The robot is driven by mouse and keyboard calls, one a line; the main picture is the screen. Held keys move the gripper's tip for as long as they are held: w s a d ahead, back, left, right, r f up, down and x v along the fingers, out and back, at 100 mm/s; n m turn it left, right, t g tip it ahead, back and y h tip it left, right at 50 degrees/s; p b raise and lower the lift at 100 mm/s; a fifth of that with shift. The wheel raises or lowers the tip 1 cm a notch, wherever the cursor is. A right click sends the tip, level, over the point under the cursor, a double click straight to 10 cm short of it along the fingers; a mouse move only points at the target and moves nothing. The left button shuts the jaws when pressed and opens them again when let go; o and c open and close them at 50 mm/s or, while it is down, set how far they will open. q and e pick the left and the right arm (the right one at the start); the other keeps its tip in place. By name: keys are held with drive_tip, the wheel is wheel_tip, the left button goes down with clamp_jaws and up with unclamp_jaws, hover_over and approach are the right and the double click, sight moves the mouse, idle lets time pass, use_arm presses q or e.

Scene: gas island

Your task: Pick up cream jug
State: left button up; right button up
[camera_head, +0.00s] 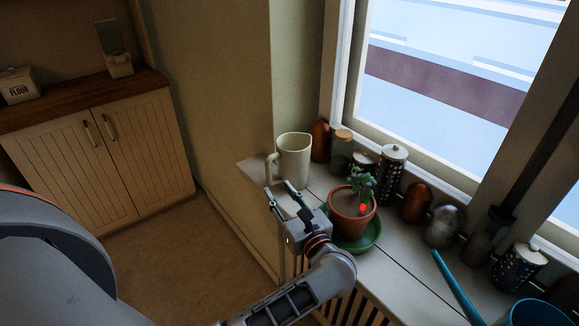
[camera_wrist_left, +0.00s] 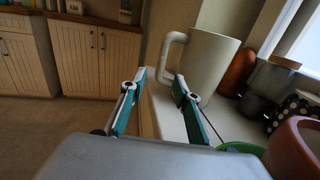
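The cream jug (camera_head: 293,158) stands upright at the left end of the windowsill shelf, its handle facing left toward the room. In the left wrist view the jug (camera_wrist_left: 207,62) is ahead and slightly right, with its handle (camera_wrist_left: 170,50) in front of the fingers. My left gripper (camera_head: 279,199) is open and empty, just in front of and below the jug. Its two teal-padded fingers (camera_wrist_left: 160,92) are spread, with the handle beyond the tips and no contact visible. My right gripper is in neither view.
A terracotta pot with a plant (camera_head: 349,214) stands on a green saucer (camera_head: 371,240) right beside my left gripper. Jars and copper shakers (camera_head: 415,203) line the window side. A blue watering can (camera_head: 533,313) is at the lower right. Open floor (camera_head: 190,255) lies left of the shelf.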

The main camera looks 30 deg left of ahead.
sight(271, 178)
use_arm(q)
drive_tip(key=shift+p+x, duration=0.35)
drive_tip(key=shift+x, duration=2.45)
drive_tip(key=shift+d, duration=0.1)
clamp_jaws()
drive_tip(key=shift+w+r, duration=0.1)
